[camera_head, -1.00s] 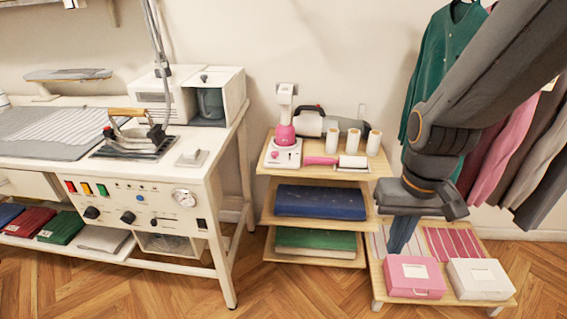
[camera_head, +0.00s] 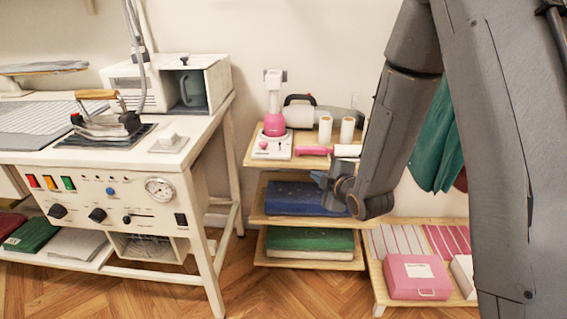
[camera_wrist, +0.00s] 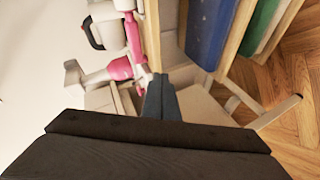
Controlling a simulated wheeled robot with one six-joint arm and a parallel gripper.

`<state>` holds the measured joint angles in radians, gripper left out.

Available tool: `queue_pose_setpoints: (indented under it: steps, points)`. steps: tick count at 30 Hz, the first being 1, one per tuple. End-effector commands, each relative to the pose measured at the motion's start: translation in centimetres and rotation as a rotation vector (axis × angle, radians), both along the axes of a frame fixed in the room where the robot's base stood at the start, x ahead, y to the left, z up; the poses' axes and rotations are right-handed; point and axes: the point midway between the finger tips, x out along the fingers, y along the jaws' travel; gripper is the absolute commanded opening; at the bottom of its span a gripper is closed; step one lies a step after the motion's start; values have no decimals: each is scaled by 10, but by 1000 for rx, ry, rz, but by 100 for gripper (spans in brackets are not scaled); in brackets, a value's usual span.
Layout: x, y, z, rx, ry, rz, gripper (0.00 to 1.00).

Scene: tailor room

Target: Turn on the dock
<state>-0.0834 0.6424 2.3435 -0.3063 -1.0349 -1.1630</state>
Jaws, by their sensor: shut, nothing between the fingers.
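The white dock (camera_head: 272,146) has small pink controls on its front and stands on the top shelf. A pink and white handheld device (camera_head: 274,115) stands upright on it. My gripper (camera_head: 318,178) is right of and below the dock, in front of the shelf unit and apart from the dock. In the wrist view its fingers (camera_wrist: 160,92) are together and empty. I cannot tell the state of the dock's switch.
Folded blue cloth (camera_head: 300,197) lies below. A white worktable (camera_head: 190,150) with an iron stands left. A pink box (camera_head: 416,277) sits low right.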

Motion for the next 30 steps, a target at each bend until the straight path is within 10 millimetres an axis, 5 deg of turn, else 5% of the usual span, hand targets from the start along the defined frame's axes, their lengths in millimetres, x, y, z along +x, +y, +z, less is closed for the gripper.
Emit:
queue_pose_setpoints:
  steps: [1,6,12,30]
  points:
    - [8,12,-17,-29,-88,57,0]
    - [14,46,-24,-117,-415,194,0]
    - [5,61,-25,-170,-656,242,0]
    - [8,68,-19,-183,-724,244,0]
